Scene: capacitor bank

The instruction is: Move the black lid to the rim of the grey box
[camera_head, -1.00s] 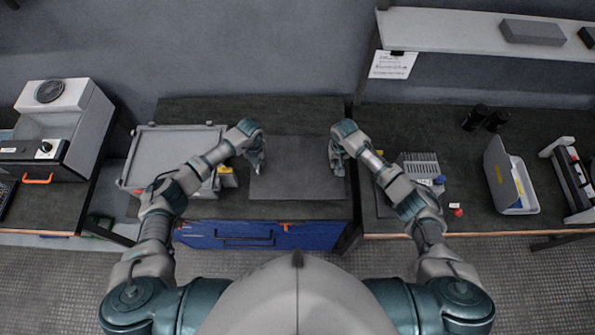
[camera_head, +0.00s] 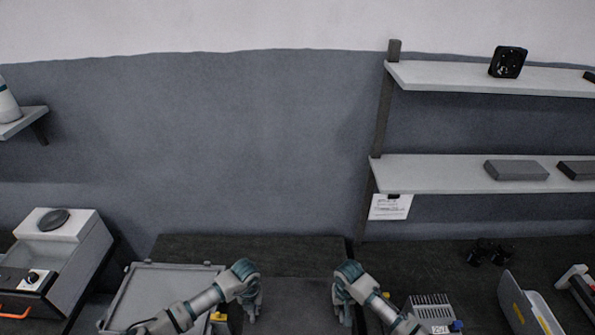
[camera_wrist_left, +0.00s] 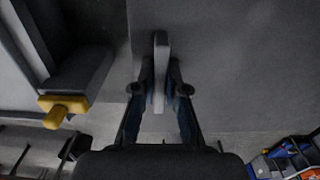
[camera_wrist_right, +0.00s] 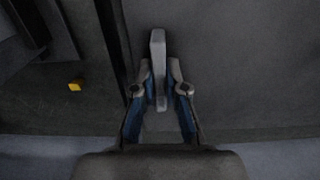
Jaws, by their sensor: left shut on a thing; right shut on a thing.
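The black lid (camera_head: 297,297) is a flat dark panel between my two grippers, over the dark bench. My left gripper (camera_head: 252,308) is at its left side, shut on a grey upright handle (camera_wrist_left: 160,70). My right gripper (camera_head: 343,308) is at its right side, shut on a similar handle (camera_wrist_right: 158,65). The lid's surface also fills much of the left wrist view (camera_wrist_left: 235,65). The grey box (camera_head: 128,298) with a raised rim lies left of the lid, partly hidden by my left arm. The lid's near part is cut off by the head picture's lower edge.
A yellow latch (camera_wrist_left: 67,108) sticks out beside the box, near my left gripper. A ribbed grey unit (camera_head: 430,308) is right of my right arm. A white-topped machine (camera_head: 62,240) stands at far left. Shelves (camera_head: 470,170) hang at the right. Bare bench (camera_head: 240,248) lies behind the lid.

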